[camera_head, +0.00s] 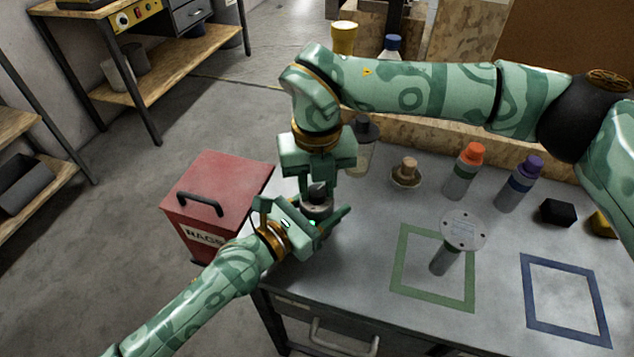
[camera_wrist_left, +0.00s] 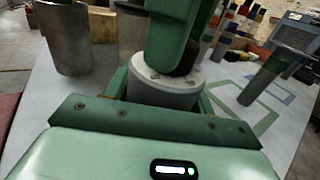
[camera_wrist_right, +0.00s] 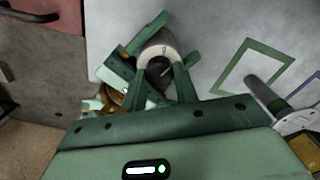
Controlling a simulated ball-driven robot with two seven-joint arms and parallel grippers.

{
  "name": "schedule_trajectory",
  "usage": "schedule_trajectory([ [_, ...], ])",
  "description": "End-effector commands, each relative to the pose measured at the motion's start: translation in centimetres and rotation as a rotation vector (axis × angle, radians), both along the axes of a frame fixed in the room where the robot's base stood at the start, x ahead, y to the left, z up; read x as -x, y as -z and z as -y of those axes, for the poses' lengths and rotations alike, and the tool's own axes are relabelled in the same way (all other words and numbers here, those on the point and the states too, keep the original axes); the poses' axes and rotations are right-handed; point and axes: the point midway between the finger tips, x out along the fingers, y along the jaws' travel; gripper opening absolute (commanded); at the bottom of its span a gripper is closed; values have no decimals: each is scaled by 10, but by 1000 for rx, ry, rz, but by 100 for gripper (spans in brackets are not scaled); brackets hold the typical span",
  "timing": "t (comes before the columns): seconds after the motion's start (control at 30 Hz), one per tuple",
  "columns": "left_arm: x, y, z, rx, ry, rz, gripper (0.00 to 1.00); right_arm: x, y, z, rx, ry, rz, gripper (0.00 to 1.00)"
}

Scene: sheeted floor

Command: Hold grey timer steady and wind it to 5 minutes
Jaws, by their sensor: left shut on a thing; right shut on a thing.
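The grey timer (camera_head: 316,211) stands upright near the table's left edge, mostly hidden by my grippers. Its pale grey body shows in the left wrist view (camera_wrist_left: 160,92) and its rim shows in the right wrist view (camera_wrist_right: 152,48). My left gripper (camera_head: 314,219) is shut around the body from the side, low over the table. My right gripper (camera_head: 317,186) comes from above and is shut on the timer's dark knob (camera_wrist_right: 159,70). The dial marks are too small to read.
A red rags bin (camera_head: 215,185) stands left of the table. Several bottles, including an orange-capped one (camera_head: 463,175), line the back. The front middle is clear.

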Motion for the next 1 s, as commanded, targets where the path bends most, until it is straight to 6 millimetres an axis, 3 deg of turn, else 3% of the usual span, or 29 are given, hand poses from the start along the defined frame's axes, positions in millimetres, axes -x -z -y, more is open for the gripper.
schedule_trajectory([
  [0.03, 0, 2, -1, -3, -1, -3, 28, -2, -1, 1, 1, 3, 4, 35],
  [0.1, 0, 2, -1, -3, -1, -3, 28, -2, -1, 1, 0, 3, 4, 52],
  [0.47, 0, 1, 0, -2, 0, -2, 28, -1, -7, 0, -1, 0, 3, 52],
  [0.8, 0, 1, 0, -2, 0, -2, 28, -2, -79, 1, 0, 2, 7, 52],
  [1.0, 0, 1, 0, -2, 1, -3, 28, -2, -112, 1, 0, 3, 3, 52],
])
